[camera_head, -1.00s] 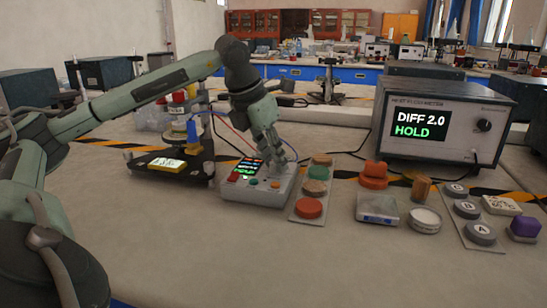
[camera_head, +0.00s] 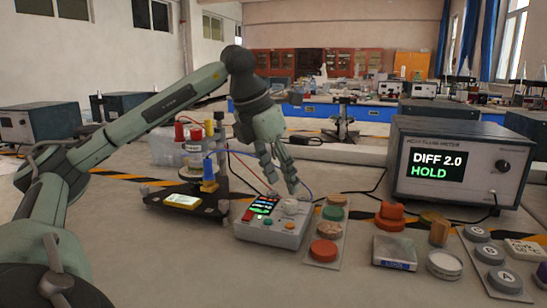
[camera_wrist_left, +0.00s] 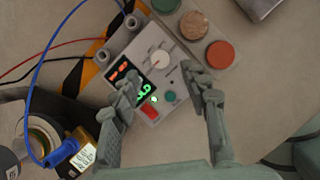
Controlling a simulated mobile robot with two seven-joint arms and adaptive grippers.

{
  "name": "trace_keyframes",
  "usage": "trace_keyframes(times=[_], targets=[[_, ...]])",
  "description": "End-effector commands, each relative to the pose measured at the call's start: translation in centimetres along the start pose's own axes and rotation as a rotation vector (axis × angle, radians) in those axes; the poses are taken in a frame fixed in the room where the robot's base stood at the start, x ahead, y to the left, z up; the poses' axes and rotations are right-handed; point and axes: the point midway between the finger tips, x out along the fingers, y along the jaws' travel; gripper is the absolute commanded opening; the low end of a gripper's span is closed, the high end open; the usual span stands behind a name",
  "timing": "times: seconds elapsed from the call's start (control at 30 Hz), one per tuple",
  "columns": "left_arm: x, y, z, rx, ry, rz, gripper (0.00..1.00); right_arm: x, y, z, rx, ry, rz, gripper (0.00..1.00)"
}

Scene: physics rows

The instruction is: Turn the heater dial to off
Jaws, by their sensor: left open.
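The heater control box (camera_head: 262,237) is a light grey box with a small lit screen, a red button, other small buttons and a pale round dial (camera_head: 290,208). In the left wrist view the dial (camera_wrist_left: 160,60) shows in white near the top of the box, with a short mark or pointer by it. My left gripper (camera_head: 281,185) is open and empty above the box, its fingers pointing down. In the left wrist view its fingers (camera_wrist_left: 165,88) lie either side of the box, with the dial ahead of the gap. I cannot read the dial's setting. My right gripper is out of view.
A black stand with a glass vessel (camera_head: 188,200) and wires is left of the box. A tray of coloured discs (camera_head: 325,232) lies close on its right. A meter (camera_head: 460,165) reading "DIFF 2.0 HOLD" stands behind right. Loose weights and blocks fill the front right.

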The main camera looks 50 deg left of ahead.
Motion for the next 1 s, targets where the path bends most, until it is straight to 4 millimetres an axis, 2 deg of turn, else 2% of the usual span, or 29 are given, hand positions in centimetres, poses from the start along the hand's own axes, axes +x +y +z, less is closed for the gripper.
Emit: trace_keyframes(times=[0.1, 0.3, 0.47, 1.0], targets=[[-2.6, -0.1, 0.2, 0.001, -0.006, -0.004, 0.45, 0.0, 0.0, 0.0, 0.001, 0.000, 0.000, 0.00], [-5.4, -0.1, 0.1, 0.001, -0.003, -0.002, 0.45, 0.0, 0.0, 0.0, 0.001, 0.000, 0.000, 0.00], [-6.1, 0.0, 0.0, 0.000, 0.000, -0.002, 0.45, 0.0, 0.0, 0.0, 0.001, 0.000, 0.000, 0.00], [-6.1, 0.0, 0.0, 0.000, 0.001, -0.001, 0.45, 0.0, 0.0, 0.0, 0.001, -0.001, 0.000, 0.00]])
